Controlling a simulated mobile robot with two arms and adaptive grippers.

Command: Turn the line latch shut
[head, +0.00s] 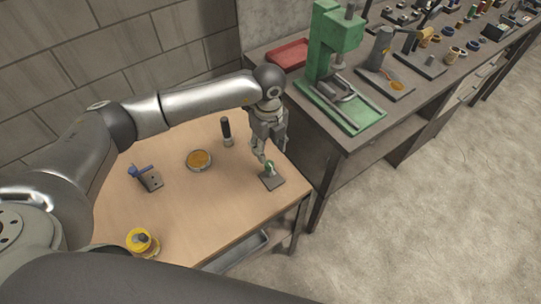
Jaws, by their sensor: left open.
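A small device with a green part on a flat grey base plate (273,182) sits near the right edge of the wooden table; it looks like the line latch, but it is too small to tell how its lever is turned. My left gripper (263,158) is open and points down right above the green part. Its fingertips partly hide the green part, and I cannot tell whether they touch it. My right gripper is not in view.
The wooden table (190,216) also holds a blue-handled fixture (150,179), a round amber dish (199,160), a black-handled tool (227,131) and a yellow round item (142,242). A workbench with a green press (331,48) stands at the right. The table's middle is clear.

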